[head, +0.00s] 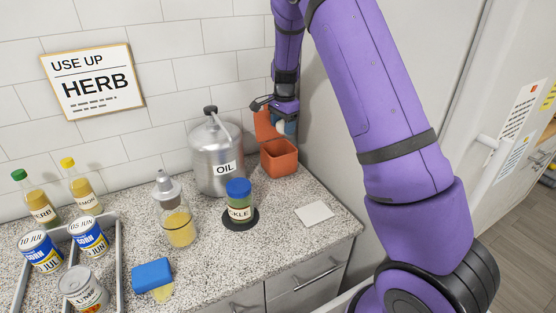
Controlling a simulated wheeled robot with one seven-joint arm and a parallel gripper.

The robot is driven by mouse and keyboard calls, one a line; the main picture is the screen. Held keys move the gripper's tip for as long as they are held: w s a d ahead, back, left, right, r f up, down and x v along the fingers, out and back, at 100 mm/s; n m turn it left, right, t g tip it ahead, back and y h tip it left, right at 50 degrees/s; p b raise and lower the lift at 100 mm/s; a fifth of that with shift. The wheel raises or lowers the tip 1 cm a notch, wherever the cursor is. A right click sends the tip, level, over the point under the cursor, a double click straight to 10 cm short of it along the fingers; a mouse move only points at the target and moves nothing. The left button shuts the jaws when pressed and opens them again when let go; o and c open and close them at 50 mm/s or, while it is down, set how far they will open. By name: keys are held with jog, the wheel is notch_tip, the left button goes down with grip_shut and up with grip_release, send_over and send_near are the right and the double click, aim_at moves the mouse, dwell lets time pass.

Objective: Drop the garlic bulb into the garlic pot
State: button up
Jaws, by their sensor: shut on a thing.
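The orange-brown garlic pot (279,160) stands at the back right corner of the counter, its square mouth uncovered. An orange panel, which looks like its raised lid (264,124), stands up behind the mouth. My gripper (279,119) is just above the pot, pointing down, and is shut on the garlic bulb (281,127). Only a small pale part of the bulb shows between the fingers. The bulb appears to be above the pot's mouth, but the exact gap is hard to tell.
A metal oil can (207,163) stands close left of the pot. A blue-lidded pickle jar (239,203) sits on a dark round mat in front. A pale square tile (314,212) lies on the right. A rack with several cans (41,252) is at the left. The wall is behind.

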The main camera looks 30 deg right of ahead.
jog(key=shift+f, duration=1.45)
jog(key=o, duration=1)
jog(key=r, duration=1)
jog(key=shift+s+r, duration=0.25)
jog(key=shift+r, duration=0.15)
